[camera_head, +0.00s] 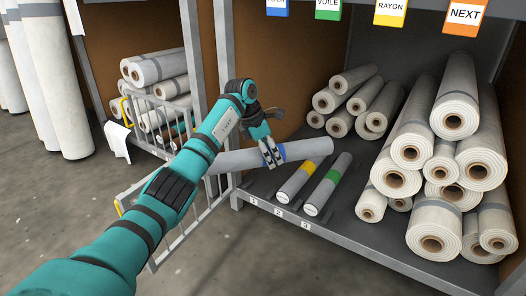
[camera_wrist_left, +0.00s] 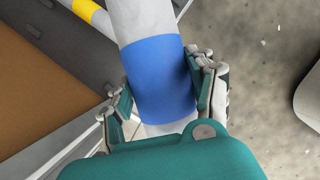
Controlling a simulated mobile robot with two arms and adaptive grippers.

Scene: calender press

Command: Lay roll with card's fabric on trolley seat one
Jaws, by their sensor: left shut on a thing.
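My left gripper (camera_head: 272,160) is shut around the blue band (camera_wrist_left: 162,78) of a grey roll (camera_head: 305,149). The roll is held nearly level above the shelf's front left corner, its left end partly behind my arm. The left wrist view shows the fingers on both sides of the band. A yellow-banded roll (camera_head: 296,183) and a green-banded roll (camera_head: 328,184) lie side by side on the shelf, near the labels 2 and 3. A grey barred frame (camera_head: 190,221), perhaps the trolley, stands left of the shelf. I cannot make out its seats. My right gripper is not in view.
White fabric rolls are stacked on the shelf at the right (camera_head: 433,150) and back (camera_head: 352,102), and in a rack (camera_head: 160,75) at the left. The shelf's front edge (camera_head: 330,236) carries numbers 1 to 3. A grey post (camera_head: 194,50) stands close to my arm. Floor in front is clear.

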